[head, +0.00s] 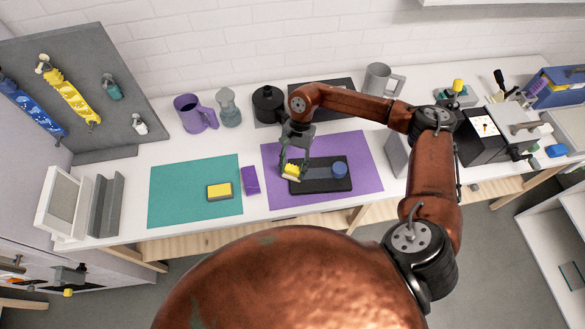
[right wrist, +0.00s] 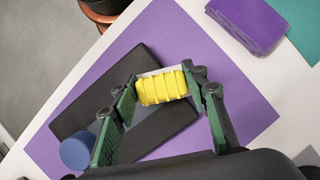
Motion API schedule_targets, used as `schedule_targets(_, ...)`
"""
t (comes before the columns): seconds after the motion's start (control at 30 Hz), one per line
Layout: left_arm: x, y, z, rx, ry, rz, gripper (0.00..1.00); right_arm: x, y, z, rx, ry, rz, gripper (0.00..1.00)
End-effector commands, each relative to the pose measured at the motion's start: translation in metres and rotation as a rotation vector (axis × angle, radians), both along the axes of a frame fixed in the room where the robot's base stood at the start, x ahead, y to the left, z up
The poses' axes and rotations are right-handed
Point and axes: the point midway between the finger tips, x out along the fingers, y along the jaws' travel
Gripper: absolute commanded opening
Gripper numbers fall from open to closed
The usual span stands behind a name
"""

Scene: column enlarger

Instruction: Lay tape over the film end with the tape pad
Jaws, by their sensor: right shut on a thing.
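The tape pad (head: 291,170) has a yellow ribbed grip and a pale base. My right gripper (head: 293,164) is shut on it over the left part of a black block (head: 317,187). In the right wrist view the yellow grip (right wrist: 162,88) sits between the two green-padded fingers (right wrist: 160,92). A grey strip (right wrist: 158,132), perhaps the film, runs along the block, partly hidden by the pad and fingers. A blue round knob (head: 340,169) stands on the block's right part. I cannot tell whether the pad touches the strip. My left gripper is not in view.
The block lies on a purple mat (head: 365,190). Left of it are a purple block (head: 250,181), a teal mat (head: 175,200) and a yellow-and-black block (head: 219,191). Mugs (head: 190,113) and a black pot (head: 267,104) stand behind. A black device (head: 480,135) stands right.

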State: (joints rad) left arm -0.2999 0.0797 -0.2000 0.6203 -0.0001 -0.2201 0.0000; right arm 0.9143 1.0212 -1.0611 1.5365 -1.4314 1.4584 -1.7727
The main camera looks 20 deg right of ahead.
Motion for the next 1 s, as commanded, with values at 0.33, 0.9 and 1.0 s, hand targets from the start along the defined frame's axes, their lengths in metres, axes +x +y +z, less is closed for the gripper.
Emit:
schedule_targets(0.33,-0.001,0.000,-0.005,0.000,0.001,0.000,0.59,-0.006,-0.020,-0.001,-0.001,0.000,-0.002,0.06)
schedule_targets(0.9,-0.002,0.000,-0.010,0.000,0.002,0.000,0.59,-0.015,-0.043,0.000,0.000,0.000,0.000,0.06)
schedule_targets(1.0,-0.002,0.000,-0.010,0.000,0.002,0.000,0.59,-0.015,-0.043,0.000,0.000,0.000,0.000,0.06)
